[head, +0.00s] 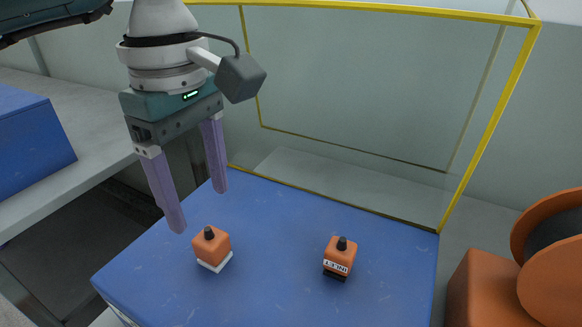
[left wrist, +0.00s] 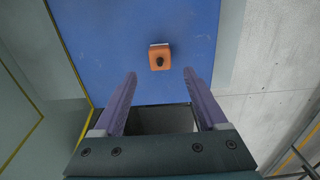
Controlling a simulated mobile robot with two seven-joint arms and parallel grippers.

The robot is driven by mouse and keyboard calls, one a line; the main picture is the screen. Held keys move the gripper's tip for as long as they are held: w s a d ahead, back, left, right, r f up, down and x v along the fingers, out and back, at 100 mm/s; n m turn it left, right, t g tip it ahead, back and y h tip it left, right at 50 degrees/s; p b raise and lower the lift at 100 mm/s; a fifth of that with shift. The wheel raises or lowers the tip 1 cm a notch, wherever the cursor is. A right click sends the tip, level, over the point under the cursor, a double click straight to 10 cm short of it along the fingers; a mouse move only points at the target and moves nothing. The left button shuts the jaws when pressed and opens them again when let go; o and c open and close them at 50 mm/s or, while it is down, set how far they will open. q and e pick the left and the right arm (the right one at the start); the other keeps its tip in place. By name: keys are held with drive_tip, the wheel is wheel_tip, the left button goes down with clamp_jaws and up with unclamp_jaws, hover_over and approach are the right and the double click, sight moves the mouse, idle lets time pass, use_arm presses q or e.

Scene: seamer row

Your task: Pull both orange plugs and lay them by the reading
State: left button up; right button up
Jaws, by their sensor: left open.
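Two orange plugs with black knobs stand apart on a blue surface (head: 280,215). The left orange plug (head: 211,244) has a white base. The right orange plug (head: 341,250) has a dark base and a white label that seems to read INLET upside down. My left gripper (head: 197,208) is open and empty, its two purple fingers pointing down, above and slightly behind the left plug. In the left wrist view one orange plug with a white edge (left wrist: 160,59) lies just beyond the fingertips, between their lines. My right gripper is not in view. I cannot make out a reading.
A clear panel with a yellow frame (head: 485,130) stands behind the blue surface. An orange machine part with a dark drum (head: 480,290) is at the right. A blue box (head: 35,140) sits on a grey counter (head: 95,105) at the left. The blue surface around the plugs is clear.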

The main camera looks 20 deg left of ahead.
sight(210, 236)
use_arm(q)
wheel_tip(210, 236, down, 8)
drive_tip(key=b, duration=0.6)
drive_tip(key=shift+r, duration=0.15)
drive_tip(key=shift+f+b, duration=0.6)
drive_tip(key=shift+r, duration=0.1)
idle(0.4)
clamp_jaws()
idle(0.6)
idle(0.4)
